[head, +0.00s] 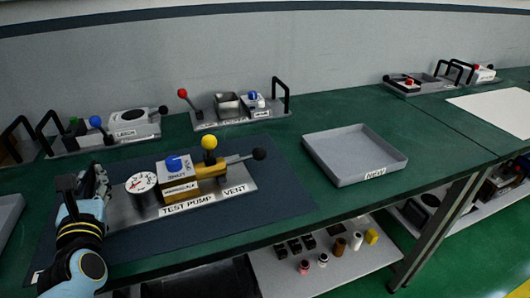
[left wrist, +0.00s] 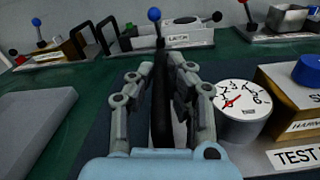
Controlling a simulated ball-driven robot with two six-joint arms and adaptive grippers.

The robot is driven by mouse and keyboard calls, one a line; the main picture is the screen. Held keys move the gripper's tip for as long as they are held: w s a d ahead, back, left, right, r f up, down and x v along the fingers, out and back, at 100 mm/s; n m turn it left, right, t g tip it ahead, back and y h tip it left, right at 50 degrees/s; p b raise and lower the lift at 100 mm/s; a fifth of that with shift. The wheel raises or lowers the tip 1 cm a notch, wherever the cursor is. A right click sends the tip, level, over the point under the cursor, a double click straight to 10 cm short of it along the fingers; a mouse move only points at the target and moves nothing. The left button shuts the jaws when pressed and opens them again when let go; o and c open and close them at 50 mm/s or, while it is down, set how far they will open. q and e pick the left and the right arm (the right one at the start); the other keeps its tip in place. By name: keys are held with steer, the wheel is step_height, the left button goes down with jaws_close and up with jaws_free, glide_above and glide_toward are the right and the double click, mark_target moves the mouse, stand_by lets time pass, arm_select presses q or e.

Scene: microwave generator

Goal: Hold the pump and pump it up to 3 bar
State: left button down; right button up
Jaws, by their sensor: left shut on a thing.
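My left gripper (head: 86,184) is at the plate's left end. In the left wrist view my left gripper (left wrist: 160,105) is shut around an upright black handle (left wrist: 162,112). The gauge also shows there (left wrist: 243,105), its red needle pointing to the lower left; the exact reading is unclear. My right gripper is out of view.
Behind stand a unit labelled "LAUCH" or similar (head: 130,130) and another with a red-knobbed lever (head: 183,94). An empty grey tray (head: 354,155) lies to the right.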

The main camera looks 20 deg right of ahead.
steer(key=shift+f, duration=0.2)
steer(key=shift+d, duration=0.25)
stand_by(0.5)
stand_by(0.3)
